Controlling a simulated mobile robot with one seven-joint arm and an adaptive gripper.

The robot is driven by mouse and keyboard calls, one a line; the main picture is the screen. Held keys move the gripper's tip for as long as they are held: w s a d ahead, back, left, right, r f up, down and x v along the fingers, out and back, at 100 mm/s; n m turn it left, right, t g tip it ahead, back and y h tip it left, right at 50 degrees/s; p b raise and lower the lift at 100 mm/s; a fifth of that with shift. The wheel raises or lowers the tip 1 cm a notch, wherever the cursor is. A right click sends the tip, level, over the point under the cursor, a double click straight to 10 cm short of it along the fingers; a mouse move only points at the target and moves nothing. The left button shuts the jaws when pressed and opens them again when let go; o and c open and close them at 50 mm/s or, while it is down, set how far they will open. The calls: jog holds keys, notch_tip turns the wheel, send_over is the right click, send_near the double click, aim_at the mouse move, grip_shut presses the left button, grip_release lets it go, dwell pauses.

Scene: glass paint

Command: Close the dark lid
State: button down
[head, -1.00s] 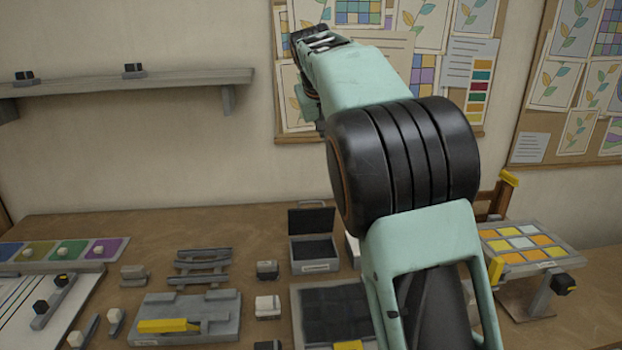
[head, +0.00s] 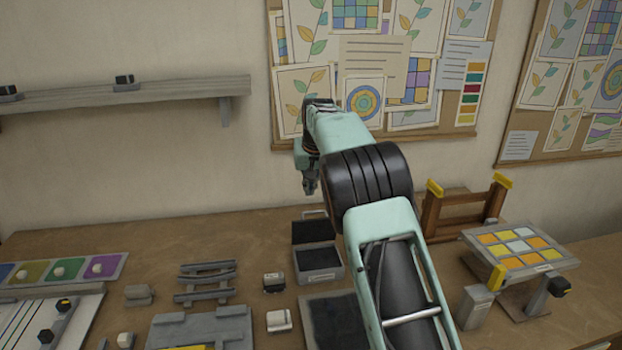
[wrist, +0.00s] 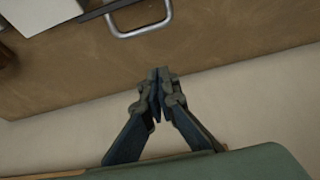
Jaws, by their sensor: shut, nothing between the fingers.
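The dark lid (head: 315,231) stands open and upright at the back of a small grey box (head: 322,276) on the bench. The box has a dark inside and a label on its front. A grey handle shows at the lid's top edge, and a metal handle (wrist: 138,30) appears at the top of the wrist view. My gripper (head: 311,190) hangs pointing down above the lid, apart from it. In the wrist view my gripper (wrist: 160,72) has its fingertips together with nothing between them, over bare bench near the wall.
A dark-topped tray (head: 335,318) lies in front of the box, partly hidden by my arm. Two small blocks (head: 274,282) and a grey rack (head: 206,281) stand to the left. A wooden frame (head: 465,213) and a tilted tile board (head: 515,248) are at the right.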

aim_at(313, 225)
jog(key=shift+s+d+f+p, duration=0.15)
jog(key=shift+s+f, duration=0.25)
jog(key=shift+f, duration=0.25)
jog(key=shift+s+f+p, duration=0.1)
jog(key=shift+s+f, duration=0.25)
jog(key=shift+f, duration=0.3)
jog(key=shift+s+d+f+p, duration=0.15)
jog(key=shift+s+f, duration=0.25)
jog(key=shift+f, duration=0.25)
jog(key=shift+s+a+f+b, duration=0.1)
jog(key=shift+b, duration=0.4)
